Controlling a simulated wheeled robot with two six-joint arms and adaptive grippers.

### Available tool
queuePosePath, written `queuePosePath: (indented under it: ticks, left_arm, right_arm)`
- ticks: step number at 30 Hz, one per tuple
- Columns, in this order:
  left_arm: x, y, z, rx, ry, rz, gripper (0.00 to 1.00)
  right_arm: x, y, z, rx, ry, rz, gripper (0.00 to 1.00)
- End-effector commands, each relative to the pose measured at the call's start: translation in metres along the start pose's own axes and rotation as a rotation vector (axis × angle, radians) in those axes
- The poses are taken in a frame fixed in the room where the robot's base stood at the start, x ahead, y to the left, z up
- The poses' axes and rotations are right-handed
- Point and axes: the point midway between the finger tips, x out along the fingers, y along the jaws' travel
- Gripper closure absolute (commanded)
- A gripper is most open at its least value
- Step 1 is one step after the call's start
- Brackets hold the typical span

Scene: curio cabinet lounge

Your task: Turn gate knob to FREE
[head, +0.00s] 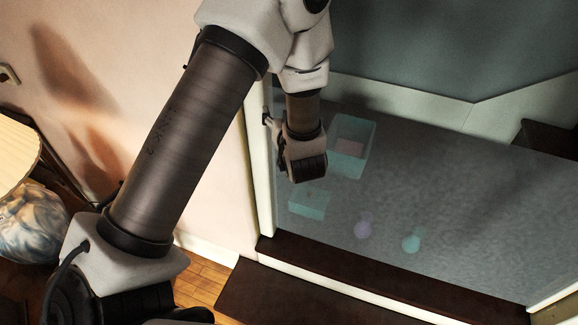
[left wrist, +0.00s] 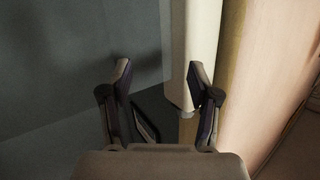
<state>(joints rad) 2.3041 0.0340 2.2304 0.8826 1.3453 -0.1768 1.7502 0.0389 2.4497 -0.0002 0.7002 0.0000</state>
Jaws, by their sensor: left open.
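My left gripper (left wrist: 158,68) is open in the left wrist view, with its two fingers apart and nothing between the tips. It faces a pale upright post (left wrist: 193,45). A dark slanted piece (left wrist: 146,122) near the left finger is also unclear. No FREE marking is readable. My right gripper is not in view.
A dark ledge (head: 345,262) runs below.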

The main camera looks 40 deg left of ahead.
Motion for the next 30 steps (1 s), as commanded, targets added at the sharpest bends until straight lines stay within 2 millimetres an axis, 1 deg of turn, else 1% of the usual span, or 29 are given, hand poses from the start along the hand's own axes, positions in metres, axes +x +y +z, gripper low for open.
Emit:
queuePosePath:
  ticks: [1,8,15,27,30]
  left_arm:
    - [0.0,0.003,0.013,0.014,-0.019,0.018,0.38]
    - [-0.005,0.013,0.067,0.076,-0.125,0.105,0.38]
    - [-0.015,0.02,0.123,0.141,-0.241,0.19,0.38]
    - [-0.041,0.021,0.213,0.245,-0.443,0.316,0.38]
    - [-0.048,0.02,0.229,0.265,-0.483,0.338,0.38]
  right_arm:
    - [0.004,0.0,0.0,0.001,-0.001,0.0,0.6]
    - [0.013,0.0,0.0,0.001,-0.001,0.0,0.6]
    - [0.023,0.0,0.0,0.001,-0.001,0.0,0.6]
    - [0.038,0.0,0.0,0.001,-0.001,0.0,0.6]
    - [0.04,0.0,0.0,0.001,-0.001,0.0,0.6]
